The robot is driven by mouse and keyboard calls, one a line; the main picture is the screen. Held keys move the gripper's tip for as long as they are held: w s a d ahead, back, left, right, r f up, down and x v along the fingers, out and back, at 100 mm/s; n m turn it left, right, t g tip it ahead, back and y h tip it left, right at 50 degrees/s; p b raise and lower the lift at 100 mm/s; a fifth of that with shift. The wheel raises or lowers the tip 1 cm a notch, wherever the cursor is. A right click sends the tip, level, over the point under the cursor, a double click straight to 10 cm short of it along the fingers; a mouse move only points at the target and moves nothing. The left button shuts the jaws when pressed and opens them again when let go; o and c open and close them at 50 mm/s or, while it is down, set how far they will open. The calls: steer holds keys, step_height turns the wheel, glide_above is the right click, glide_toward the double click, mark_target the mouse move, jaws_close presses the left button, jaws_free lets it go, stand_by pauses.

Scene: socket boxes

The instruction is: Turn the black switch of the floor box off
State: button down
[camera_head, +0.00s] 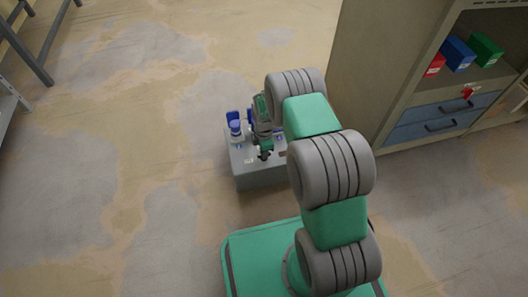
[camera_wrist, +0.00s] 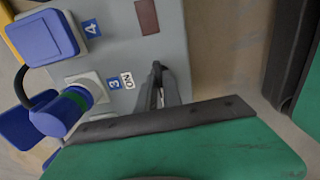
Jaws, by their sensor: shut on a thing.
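The grey floor box (camera_head: 262,177) stands on the floor in the head view, and its top fills much of the wrist view (camera_wrist: 200,45). My gripper (camera_head: 264,152) is over the front part of the box top. In the wrist view my gripper (camera_wrist: 158,82) has its dark fingers close together at the box top, beside a white "ON" label (camera_wrist: 127,80) and a blue "3" label (camera_wrist: 113,83). It is shut on the black switch, which the fingers largely hide. I cannot tell which way the switch is turned.
A blue plug with a green ring (camera_wrist: 62,112) sits in a socket beside the gripper. A closed blue socket cover (camera_wrist: 47,35) is by label 4. A shelf cabinet with blue drawers (camera_head: 440,118) stands to the right.

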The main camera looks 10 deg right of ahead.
steer(key=shift+a, duration=0.1)
steer(key=c, duration=1.6)
jaws_free()
steer(key=shift+c, duration=0.2)
steer(key=shift+o, duration=0.7)
steer(key=shift+r, duration=0.1)
step_height(320, 180, up, 8)
steer(key=p, duration=0.3)
steer(key=shift+f, duration=0.2)
